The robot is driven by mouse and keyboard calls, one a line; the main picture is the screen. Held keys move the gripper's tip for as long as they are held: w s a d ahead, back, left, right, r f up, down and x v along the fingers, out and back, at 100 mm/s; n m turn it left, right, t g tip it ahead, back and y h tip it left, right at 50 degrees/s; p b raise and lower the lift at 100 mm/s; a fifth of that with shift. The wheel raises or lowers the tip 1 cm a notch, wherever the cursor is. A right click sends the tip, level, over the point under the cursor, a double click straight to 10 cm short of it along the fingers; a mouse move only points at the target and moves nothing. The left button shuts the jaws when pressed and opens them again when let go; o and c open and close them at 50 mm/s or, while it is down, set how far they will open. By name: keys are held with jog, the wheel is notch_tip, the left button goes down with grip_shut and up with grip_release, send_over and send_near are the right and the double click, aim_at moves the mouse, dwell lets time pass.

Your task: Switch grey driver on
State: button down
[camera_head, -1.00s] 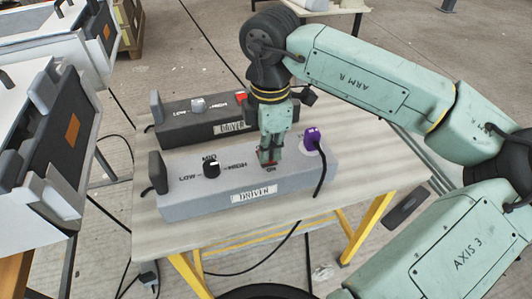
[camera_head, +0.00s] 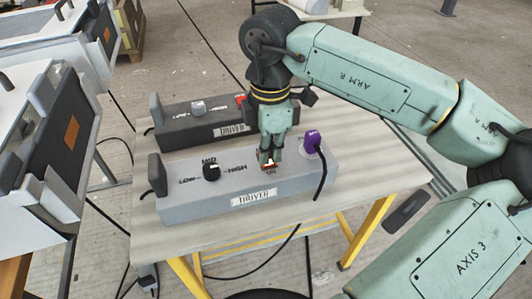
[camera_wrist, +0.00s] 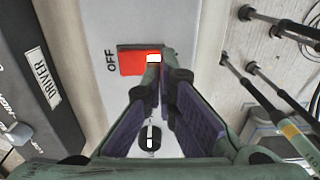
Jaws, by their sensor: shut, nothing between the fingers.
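The grey driver (camera_head: 200,196) is a long light grey box on the table in the head view, with a black knob (camera_head: 211,172) and a DRIVER label on its front. Its red switch (camera_head: 267,165) is right of the knob, marked ON on the near side. In the wrist view the red switch (camera_wrist: 130,62) has OFF on its left and a bright white patch at its right end. My gripper (camera_head: 267,154) is shut and empty, pointing down, its fingertips at the switch's ON end, apparently touching it. The fingers hide part of that end.
A dark driver (camera_head: 180,128) with a red switch (camera_head: 240,99) stands just behind. A purple plug (camera_head: 311,141) with a black cable is close right of my gripper. The wooden table (camera_head: 370,160) is clear at the right.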

jog(key=shift+r+p, duration=1.25)
jog(key=shift+r, duration=1.65)
